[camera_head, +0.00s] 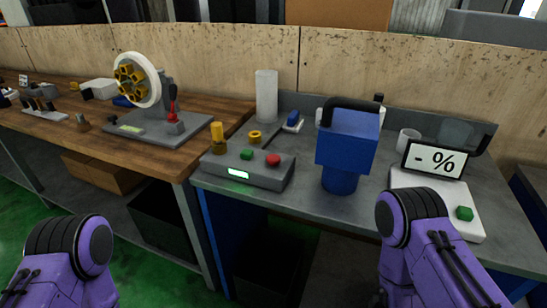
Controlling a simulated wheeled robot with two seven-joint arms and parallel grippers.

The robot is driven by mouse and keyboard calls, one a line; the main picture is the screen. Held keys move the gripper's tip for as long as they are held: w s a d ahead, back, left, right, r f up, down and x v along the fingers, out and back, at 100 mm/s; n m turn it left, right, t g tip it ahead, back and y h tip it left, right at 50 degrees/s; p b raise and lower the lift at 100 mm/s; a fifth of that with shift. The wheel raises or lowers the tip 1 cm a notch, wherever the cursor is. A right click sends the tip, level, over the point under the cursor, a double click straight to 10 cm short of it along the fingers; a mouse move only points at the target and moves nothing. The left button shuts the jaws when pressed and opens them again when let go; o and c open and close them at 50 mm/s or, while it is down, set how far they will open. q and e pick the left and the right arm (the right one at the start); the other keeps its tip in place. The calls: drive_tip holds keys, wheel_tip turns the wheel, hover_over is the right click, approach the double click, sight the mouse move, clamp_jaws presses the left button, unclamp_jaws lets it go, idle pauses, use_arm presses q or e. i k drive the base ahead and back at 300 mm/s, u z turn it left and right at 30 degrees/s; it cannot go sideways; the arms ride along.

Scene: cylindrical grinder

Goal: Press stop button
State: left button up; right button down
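A red round button (273,159), which looks like the stop button, sits on top of a grey control box (265,178) near the front edge of the grey table. A green button (246,154) is to its left on the same box, and a lit green display is on the sloped front. Nothing covers the red button. My two purple arms show at the bottom left and bottom right, apart from the box. Neither gripper can be seen.
A blue machine with a black handle (346,142) stands right of the box. Further right is a white device with a "- %" display (434,159) and another green button (464,213). A yellow-topped post (217,132) stands left of the box; a white cylinder (266,96) stands behind.

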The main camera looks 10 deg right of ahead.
sight(272, 160)
drive_tip(key=u, duration=1.75)
drive_tip(key=i, duration=0.85)
drive_tip(key=z, duration=2.15)
